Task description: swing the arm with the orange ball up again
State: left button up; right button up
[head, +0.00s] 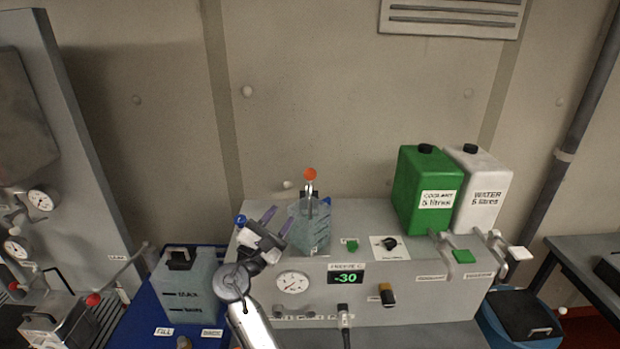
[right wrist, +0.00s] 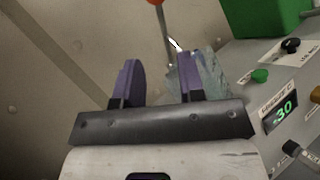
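The orange ball (head: 310,174) tops a short metal arm that stands about upright in the head view, above a clear block (head: 315,232) on the grey console. In the right wrist view the ball (right wrist: 155,2) is cut by the top edge, with its thin rod running down behind the fingers. My right gripper (head: 277,221) is open and empty, just left of the clear block and below the ball. Its two purple fingers stand apart in the right wrist view (right wrist: 158,65). The right finger partly covers the clear block there. My left gripper is not in view.
The console (head: 320,268) carries a green button (head: 351,245), a black knob (head: 390,243), a dial (head: 292,283) and a display (head: 346,278) reading -30. Green (head: 425,165) and white (head: 484,170) canisters stand right. A grey container (head: 190,290) stands left.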

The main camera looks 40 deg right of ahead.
aim_at(310, 178)
jog(key=p+x, duration=0.3)
jog(key=x, duration=1)
jog(key=shift+d+r+p, duration=0.15)
jog(key=shift+d+p, duration=0.05)
jog(key=shift+p, duration=0.15)
jog(key=shift+d, duration=0.15)
jog(key=shift+c, duration=0.4)
grip_shut()
